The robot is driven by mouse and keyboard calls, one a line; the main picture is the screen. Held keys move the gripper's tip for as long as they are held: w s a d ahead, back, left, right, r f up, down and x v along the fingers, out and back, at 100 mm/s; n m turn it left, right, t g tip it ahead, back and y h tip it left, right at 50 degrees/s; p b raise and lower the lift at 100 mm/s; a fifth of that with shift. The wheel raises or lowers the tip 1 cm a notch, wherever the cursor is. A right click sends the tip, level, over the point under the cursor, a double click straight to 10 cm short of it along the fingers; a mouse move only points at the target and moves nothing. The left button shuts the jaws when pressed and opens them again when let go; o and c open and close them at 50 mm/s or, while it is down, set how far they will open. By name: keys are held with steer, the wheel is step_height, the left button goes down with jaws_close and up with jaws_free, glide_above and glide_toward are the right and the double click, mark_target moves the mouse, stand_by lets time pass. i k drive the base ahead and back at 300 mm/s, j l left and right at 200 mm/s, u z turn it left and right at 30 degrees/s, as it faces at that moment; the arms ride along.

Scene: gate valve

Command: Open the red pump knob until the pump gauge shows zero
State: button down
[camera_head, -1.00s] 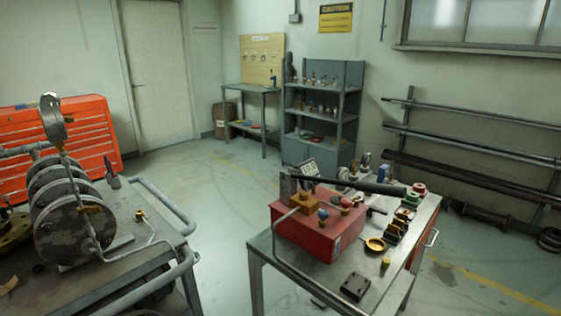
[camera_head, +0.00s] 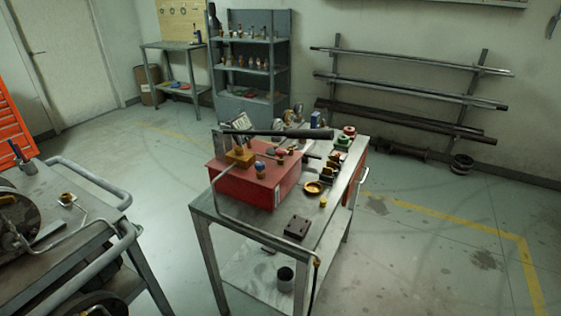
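The red box-shaped pump (camera_head: 243,188) stands on a metal workbench in the middle of the view, with a long black lever (camera_head: 275,133) reaching right across its top. A brass block (camera_head: 240,157) sits on its upper left. A small red knob-like part (camera_head: 281,153) shows on top, right of the block, and a small blue-topped fitting (camera_head: 260,169) is nearer the front. A pale square plate with dark marks (camera_head: 241,121) stands behind the block; I cannot tell whether it is the gauge, and no reading is legible. My gripper is not in view.
The workbench (camera_head: 225,218) also holds a dark metal block (camera_head: 297,228), a brass ring (camera_head: 314,188) and several small fittings. A cart with pipe rails (camera_head: 90,180) stands at left. Floor is clear between cart and bench and at right.

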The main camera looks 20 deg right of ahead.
mark_target(280, 152)
steer(key=i+l+z, duration=0.1)
steer(key=i+l, duration=0.3)
steer(key=i, duration=0.15)
steer(key=i+l, duration=0.4)
steer(key=i, duration=0.2)
steer(key=z, duration=0.05)
